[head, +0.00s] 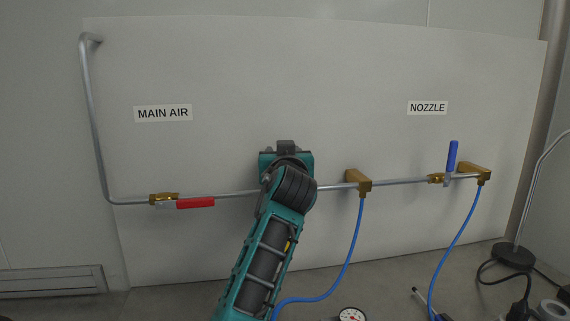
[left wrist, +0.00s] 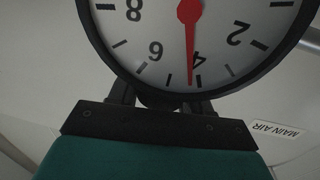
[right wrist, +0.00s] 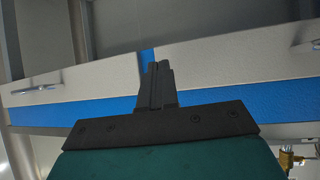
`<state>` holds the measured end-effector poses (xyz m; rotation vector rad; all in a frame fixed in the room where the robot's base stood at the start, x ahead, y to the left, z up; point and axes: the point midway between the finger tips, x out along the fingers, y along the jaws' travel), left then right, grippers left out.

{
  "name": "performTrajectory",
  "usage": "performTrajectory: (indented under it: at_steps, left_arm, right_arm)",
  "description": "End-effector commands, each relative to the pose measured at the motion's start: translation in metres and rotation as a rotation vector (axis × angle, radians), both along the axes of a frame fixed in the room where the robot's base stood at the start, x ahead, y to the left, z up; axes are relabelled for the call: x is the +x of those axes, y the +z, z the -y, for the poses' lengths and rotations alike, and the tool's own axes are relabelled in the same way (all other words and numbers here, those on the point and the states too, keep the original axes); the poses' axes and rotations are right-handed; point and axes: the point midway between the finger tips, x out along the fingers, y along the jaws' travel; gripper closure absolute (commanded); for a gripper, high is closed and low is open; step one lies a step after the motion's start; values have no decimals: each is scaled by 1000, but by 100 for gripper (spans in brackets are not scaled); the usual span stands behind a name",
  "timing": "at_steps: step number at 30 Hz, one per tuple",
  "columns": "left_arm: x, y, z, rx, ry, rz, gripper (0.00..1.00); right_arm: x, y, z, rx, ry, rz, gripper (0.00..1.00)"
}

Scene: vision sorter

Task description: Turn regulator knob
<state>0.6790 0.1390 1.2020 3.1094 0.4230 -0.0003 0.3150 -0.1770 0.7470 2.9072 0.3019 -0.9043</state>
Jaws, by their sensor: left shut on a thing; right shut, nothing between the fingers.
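My left arm reaches up the middle of the panel in the head view, its gripper (head: 287,160) at the pipe. In the left wrist view a round gauge (left wrist: 140,35) with a black rim and white dial fills the top. Its red needle points close to the 4. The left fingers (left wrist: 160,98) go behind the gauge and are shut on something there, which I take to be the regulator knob. The knob itself is hidden in both views. My right gripper (right wrist: 155,75) is shut and empty in front of a blue stripe (right wrist: 225,100), outside the head view.
The metal pipe (head: 235,194) carries a red-handled valve (head: 195,203) under MAIN AIR and an upright blue-handled valve (head: 452,157) under NOZZLE. Blue hoses (head: 350,250) hang from brass fittings (head: 359,182). A small dial (head: 352,315) and a black-based stand (head: 513,256) are low down at right.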

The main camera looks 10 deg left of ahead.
Motion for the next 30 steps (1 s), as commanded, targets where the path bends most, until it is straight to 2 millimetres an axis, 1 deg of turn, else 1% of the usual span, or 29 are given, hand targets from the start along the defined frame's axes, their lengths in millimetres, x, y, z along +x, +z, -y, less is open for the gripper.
performTrajectory:
  at_steps: [1,6,13,24,25,30]
  left_arm:
    - [0,-6,2,-1,23,-6,82]
    - [0,-5,0,2,86,-6,82]
    - [0,-3,-1,4,123,-6,82]
    - [0,-2,-2,4,126,-6,82]
    - [0,-2,-2,4,126,-6,51]
    - [0,-2,-2,4,126,-4,34]
  right_arm:
    - [0,-7,0,0,0,0,100]
    - [0,-13,0,0,0,-1,100]
    - [0,-16,0,0,0,-1,100]
    - [0,-16,0,0,0,-1,100]
    - [0,-16,0,0,0,-1,100]
    - [0,-16,0,0,0,-1,100]
